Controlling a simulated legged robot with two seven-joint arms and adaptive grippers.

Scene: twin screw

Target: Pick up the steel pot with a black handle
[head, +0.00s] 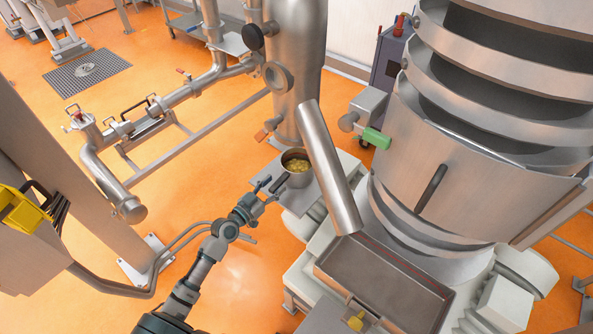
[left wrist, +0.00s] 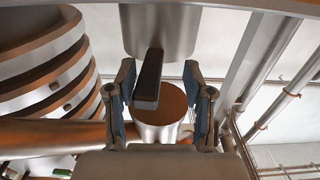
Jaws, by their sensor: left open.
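The steel pot (head: 297,178) stands upright on a pale stand in the head view, with yellow pieces inside. Its black handle (head: 279,184) points down-left toward my left gripper (head: 267,189). This gripper is open, with its two fingers at the handle's free end. In the left wrist view the black handle (left wrist: 148,80) lies between the spread fingers of my left gripper (left wrist: 160,90), nearer the left finger, with a gap on the right. The pot's steel wall (left wrist: 160,32) shows beyond it, cut by the top edge. My right gripper is not in view.
A slanted steel tube (head: 328,165) passes close right of the pot, above a metal tray (head: 383,285). A tall steel column (head: 297,70) stands behind the pot. A large ringed machine (head: 470,160) fills the right side.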

